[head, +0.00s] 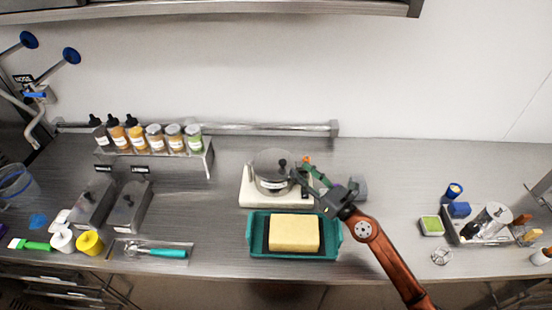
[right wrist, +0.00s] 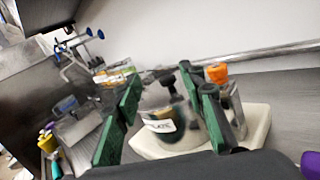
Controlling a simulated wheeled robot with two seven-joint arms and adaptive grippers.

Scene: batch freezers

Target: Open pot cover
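A grey metal pot (head: 270,184) with a cover and a dark knob (head: 283,163) stands on a white slab-like base (head: 248,196) near the middle of the counter. The cover looks seated on the pot. My right gripper (head: 300,170) is just right of the knob at about cover height. In the right wrist view its green-padded fingers (right wrist: 161,80) are spread apart, with the labelled pot (right wrist: 163,122) showing between and beyond them. Nothing is visibly held. The right finger hides part of the pot; contact cannot be told. My left gripper is not in view.
A teal tray (head: 254,250) with a yellow block (head: 294,232) sits in front of the base. A bottle rack (head: 208,150) and lidded grey containers (head: 130,205) stand left. A caddy (head: 470,238) stands right. The counter between my right arm and the caddy is mostly clear.

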